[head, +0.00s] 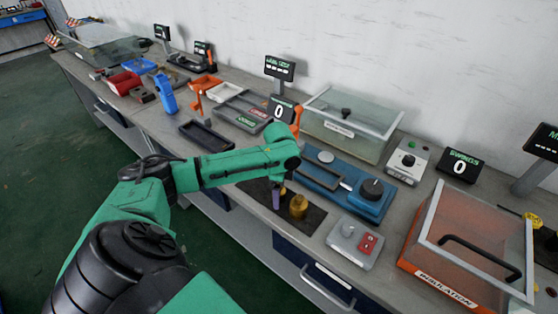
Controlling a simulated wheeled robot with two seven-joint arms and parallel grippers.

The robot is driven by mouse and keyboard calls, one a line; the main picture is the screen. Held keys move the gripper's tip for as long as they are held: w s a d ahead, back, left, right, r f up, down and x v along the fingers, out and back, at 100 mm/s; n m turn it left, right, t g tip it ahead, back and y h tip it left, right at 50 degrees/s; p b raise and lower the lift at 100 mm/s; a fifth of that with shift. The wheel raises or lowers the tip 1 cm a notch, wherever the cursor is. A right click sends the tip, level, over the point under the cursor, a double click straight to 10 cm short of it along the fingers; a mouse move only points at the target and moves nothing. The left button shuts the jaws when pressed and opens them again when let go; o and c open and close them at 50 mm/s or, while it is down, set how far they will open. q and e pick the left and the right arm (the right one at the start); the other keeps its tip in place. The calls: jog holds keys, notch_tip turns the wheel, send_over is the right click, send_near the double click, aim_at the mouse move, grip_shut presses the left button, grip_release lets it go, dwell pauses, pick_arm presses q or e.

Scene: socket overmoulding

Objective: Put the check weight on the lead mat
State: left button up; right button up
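The check weight (299,207), a brass-coloured knobbed cylinder, stands upright on the dark lead mat (316,216) near the bench's front edge. My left arm reaches in from the left over the mat. Its gripper (278,196) points down just to the left of the weight, low over the mat, and appears apart from it. The forearm and wrist hide part of the mat and most of the gripper, so its opening does not show clearly. My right gripper is not in view.
An orange insulation bin (445,285) stands far right. A dark tray (206,136) and clear-lidded case (350,125) are also on the bench.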

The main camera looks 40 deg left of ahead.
pick_arm(q)
jog(key=shift+r, duration=0.15)
notch_tip(320, 180, up, 12)
jog(key=shift+r+b, duration=0.1)
jog(key=shift+b, duration=0.3)
dwell(0.3)
